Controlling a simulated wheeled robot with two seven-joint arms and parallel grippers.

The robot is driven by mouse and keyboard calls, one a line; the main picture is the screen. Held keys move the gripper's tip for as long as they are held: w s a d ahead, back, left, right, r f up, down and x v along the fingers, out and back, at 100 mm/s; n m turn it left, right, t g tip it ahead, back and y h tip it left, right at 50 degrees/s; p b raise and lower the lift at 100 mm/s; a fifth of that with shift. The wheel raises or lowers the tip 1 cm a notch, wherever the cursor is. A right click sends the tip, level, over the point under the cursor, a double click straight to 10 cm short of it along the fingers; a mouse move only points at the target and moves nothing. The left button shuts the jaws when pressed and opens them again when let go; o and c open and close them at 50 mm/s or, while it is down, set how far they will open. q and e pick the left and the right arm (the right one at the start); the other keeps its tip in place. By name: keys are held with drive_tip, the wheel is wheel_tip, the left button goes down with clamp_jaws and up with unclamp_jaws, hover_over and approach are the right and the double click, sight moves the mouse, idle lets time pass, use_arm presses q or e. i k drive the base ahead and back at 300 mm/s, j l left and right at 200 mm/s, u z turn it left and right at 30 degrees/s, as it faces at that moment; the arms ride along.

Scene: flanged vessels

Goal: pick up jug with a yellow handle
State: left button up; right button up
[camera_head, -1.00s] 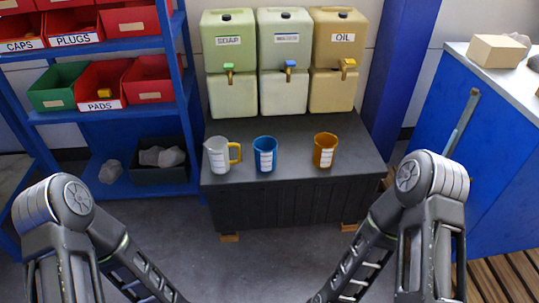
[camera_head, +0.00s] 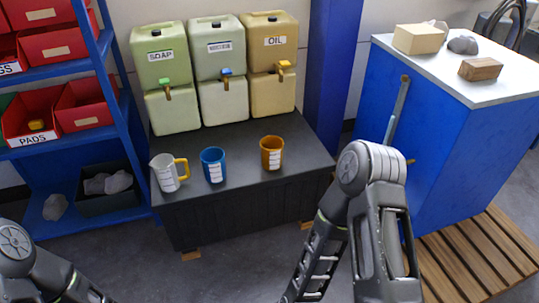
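The jug with a yellow handle (camera_head: 166,173) is white with printed marks and a spout. It stands upright at the left front of the dark bench (camera_head: 225,147), its handle pointing right. A blue cup (camera_head: 213,165) stands close to its right, and an orange cup (camera_head: 271,153) stands farther right. My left arm shows at the lower left and my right arm at the lower right. Both grippers are below the picture, so I cannot see their fingers. Neither arm touches the jug.
Soap, middle and oil containers (camera_head: 219,60) with taps stand behind the cups. A blue shelf (camera_head: 118,110) with red bins is at the left. A blue cabinet (camera_head: 430,150) with a white top and a wooden pallet (camera_head: 480,255) are at the right.

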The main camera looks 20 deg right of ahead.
sight(163, 165)
drive_tip(key=i+l+u, duration=0.15)
drive_tip(key=i+l, duration=1.3)
drive_tip(key=l, duration=0.15)
